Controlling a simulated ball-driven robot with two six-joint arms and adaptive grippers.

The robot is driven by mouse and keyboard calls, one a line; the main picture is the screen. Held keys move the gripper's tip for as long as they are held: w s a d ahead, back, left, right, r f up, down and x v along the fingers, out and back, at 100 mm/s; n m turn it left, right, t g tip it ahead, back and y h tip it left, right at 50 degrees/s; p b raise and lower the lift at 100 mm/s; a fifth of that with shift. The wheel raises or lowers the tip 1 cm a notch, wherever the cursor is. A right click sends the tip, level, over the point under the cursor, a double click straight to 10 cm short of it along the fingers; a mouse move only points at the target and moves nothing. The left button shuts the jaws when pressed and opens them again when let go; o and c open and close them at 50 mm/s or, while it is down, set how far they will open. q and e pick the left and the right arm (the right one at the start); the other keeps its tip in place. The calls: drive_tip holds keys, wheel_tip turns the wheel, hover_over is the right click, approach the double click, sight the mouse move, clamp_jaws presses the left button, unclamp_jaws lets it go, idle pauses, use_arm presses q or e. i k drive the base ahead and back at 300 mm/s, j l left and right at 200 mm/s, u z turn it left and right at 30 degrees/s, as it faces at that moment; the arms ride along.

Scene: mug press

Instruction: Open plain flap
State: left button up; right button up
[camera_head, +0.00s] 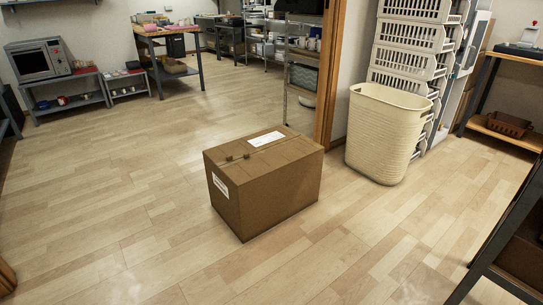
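A brown cardboard box (262,183) stands on the wooden floor near the middle of the head view. Its top looks shut, with a seam running across it. A white label (266,139) lies on the top towards the back, and another white label (220,185) is on the left side. Small tabs or tape pieces (237,156) show on the seam near the left edge. Which flap is the plain one I cannot tell. Neither of my grippers shows in this view.
A cream basket (387,133) stands right of the box, before stacked white crates (408,38). A wooden post (331,70) rises behind the box. A dark-framed rack (510,235) is at the right front. Floor left and in front of the box is clear.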

sight(242, 171)
drive_tip(key=i+u, duration=0.35)
drive_tip(key=i, duration=0.4)
drive_tip(key=i+l+u, duration=0.1)
drive_tip(key=i+u, duration=0.3)
drive_tip(key=i, duration=0.35)
